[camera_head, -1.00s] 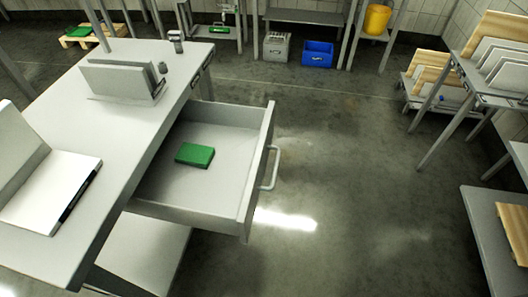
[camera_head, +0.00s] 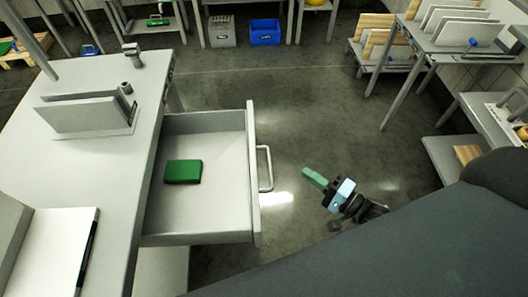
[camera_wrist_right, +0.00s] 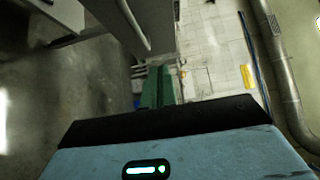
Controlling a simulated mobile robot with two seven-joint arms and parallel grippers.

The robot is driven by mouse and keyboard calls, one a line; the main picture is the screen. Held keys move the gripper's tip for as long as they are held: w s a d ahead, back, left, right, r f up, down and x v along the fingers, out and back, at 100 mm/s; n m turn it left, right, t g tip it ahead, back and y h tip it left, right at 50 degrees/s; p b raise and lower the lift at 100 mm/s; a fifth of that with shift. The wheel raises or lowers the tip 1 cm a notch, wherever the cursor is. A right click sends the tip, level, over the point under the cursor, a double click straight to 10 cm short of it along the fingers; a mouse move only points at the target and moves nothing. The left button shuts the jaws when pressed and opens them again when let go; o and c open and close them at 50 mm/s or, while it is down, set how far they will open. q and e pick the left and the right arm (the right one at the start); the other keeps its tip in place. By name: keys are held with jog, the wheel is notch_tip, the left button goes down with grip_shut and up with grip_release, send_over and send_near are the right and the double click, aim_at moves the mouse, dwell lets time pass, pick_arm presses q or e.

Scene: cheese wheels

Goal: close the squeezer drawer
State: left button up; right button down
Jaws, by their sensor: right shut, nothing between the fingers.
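The grey drawer (camera_head: 205,218) stands pulled out to the right from under the grey table at the left of the head view. A green block (camera_head: 183,171) lies flat inside it. The bar handle (camera_head: 268,168) is on the drawer's right-hand front panel. My right gripper (camera_head: 309,174), with green fingers, is to the right of the handle, apart from it, fingers pointing up-left toward it. It is shut and empty. The green fingers (camera_wrist_right: 155,88) also show in the right wrist view, with grey furniture edges above them. My left gripper is not in view.
The table top (camera_head: 95,165) carries a rack with upright boards (camera_head: 90,115). A blue crate (camera_head: 265,32) and a grey crate (camera_head: 222,32) stand at the back. Shelves (camera_head: 455,60) stand at the right. The floor between is clear.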

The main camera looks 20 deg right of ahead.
jog(key=x, duration=0.4)
jog(key=s+a+x, duration=0.1)
jog(key=x, duration=0.3)
jog(key=a+x, duration=0.1)
jog(key=x, duration=0.3)
jog(key=shift+w+a+f, duration=0.1)
jog(key=shift+w+a, duration=0.05)
jog(key=shift+a, duration=0.3)
jog(key=shift+a, duration=0.1)
